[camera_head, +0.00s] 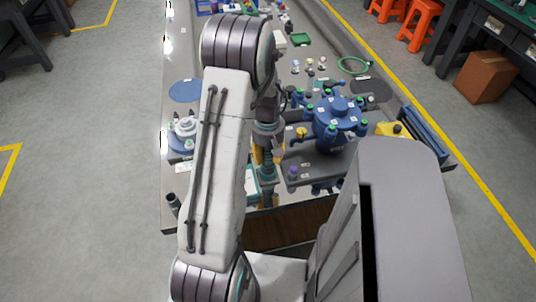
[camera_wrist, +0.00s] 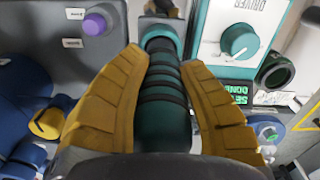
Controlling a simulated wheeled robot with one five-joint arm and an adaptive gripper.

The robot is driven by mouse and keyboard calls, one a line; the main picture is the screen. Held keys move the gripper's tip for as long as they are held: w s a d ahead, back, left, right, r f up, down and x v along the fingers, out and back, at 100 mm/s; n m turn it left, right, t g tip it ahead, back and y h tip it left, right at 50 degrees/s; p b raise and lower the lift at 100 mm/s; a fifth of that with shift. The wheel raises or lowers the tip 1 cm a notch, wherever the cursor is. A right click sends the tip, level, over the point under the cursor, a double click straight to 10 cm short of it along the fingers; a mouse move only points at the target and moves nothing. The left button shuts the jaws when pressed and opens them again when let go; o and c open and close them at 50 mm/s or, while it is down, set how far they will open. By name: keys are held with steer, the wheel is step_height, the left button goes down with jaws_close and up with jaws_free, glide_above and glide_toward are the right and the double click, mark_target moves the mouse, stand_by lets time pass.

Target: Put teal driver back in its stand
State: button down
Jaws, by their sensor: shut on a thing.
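My gripper (camera_wrist: 165,100) has its two yellow fingers closed around the teal driver (camera_wrist: 163,115), a dark teal cylinder with black bands. In the head view the driver (camera_head: 267,177) is held upright below my gripper (camera_head: 266,150), near the front edge of the table; its lower end is hard to make out. A white and teal box marked DRIVER (camera_wrist: 236,66), with a teal knob, is just right of the driver in the wrist view. An open black round cup (camera_wrist: 275,71), perhaps the stand, lies further right. A dark cup (camera_head: 173,202) shows at the table's front left corner.
A blue vessel with green-capped bolts (camera_head: 338,122) stands right of my gripper. A purple knob (camera_head: 293,172) on a grey panel is close by. A blue and grey device (camera_head: 184,133) stands at the left. My arm hides much of the table's middle.

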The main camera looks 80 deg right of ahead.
steer(key=shift+f, duration=0.15)
stand_by(0.8)
steer(key=c, duration=0.8)
jaws_free()
step_height(320, 180, up, 9)
steer(key=p, duration=0.6)
